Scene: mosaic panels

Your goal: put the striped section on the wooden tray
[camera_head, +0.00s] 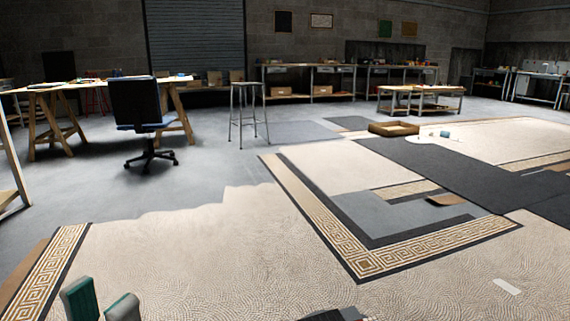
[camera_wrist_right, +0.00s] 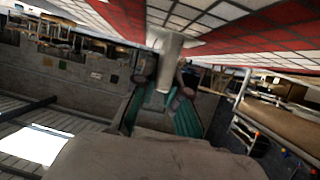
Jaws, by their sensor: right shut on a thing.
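The striped section (camera_wrist_right: 255,38), with red and white tiled bands, fills the top of the right wrist view. A pale grey post (camera_wrist_right: 166,62) meets it. My right gripper (camera_wrist_right: 164,80) has its teal-padded fingers closed on this post, so it holds the striped section. The right gripper cannot be made out in the head view. A low wooden tray (camera_head: 394,129) lies on the floor at the back right of the head view. My left gripper (camera_head: 101,302) is at the bottom left of the head view, its two teal fingertips apart with nothing seen between them.
A pale mosaic floor (camera_head: 180,250) with a Greek-key border (camera_head: 340,240) spreads in front. A dark mat strip (camera_head: 450,172) crosses it at the right. An office chair (camera_head: 140,108), a stool (camera_head: 248,105) and a trestle table (camera_head: 60,92) stand at the back left. Grey floor is free near the chair.

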